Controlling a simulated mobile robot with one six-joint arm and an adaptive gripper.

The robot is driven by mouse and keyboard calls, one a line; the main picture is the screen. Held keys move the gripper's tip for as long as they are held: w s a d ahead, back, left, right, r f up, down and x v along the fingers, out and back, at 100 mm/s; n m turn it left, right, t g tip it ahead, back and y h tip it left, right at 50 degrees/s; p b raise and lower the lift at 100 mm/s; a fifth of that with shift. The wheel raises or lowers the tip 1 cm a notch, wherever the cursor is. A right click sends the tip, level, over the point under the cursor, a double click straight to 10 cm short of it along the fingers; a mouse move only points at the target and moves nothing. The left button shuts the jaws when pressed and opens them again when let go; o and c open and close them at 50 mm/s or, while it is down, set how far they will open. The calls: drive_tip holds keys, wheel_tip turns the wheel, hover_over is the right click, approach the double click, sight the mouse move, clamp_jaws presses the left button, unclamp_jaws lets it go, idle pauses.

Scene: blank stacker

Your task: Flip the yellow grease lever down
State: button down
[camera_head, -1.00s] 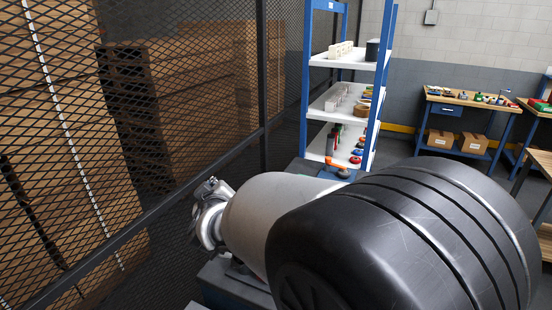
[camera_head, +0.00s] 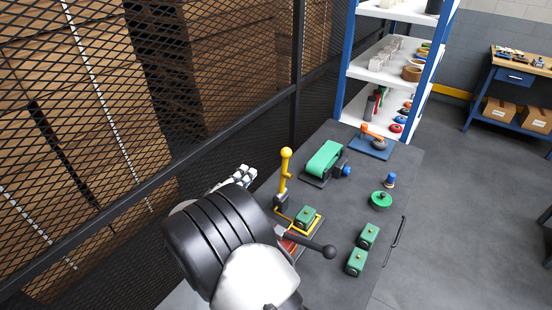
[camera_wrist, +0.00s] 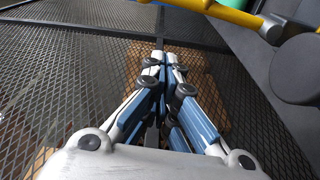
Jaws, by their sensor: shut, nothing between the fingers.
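The yellow grease lever (camera_head: 283,175) stands upright, with a round yellow knob on top and a dark pivot block (camera_head: 281,203) at its foot on the grey bench. In the wrist view a yellow bar (camera_wrist: 235,13), apparently this lever, crosses the upper right edge beside a silver collar. My gripper (camera_head: 246,173) is to the left of the lever in the head view, partly hidden behind my arm. In the wrist view my gripper (camera_wrist: 168,58) is shut and empty, with its fingers pointing toward the mesh fence. It appears apart from the lever.
A green belt unit (camera_head: 323,160) stands right of the lever. A green block on a yellow-edged plate (camera_head: 316,226) and a black-knobbed handle (camera_head: 329,251) are nearer. The mesh fence (camera_head: 230,80) borders the left side. The bench's right part holds several small green parts.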

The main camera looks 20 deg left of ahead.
sight(284, 175)
drive_tip(key=w+d+b, duration=0.2)
drive_tip(key=w+d, duration=0.3)
drive_tip(key=w, duration=0.2)
drive_tip(key=shift+w+d+b, duration=0.2)
drive_tip(key=shift+w+b, duration=0.15)
drive_tip(key=shift+b, duration=0.05)
idle(0.3)
drive_tip(key=shift+f, duration=0.1)
drive_tip(key=shift+d, duration=0.15)
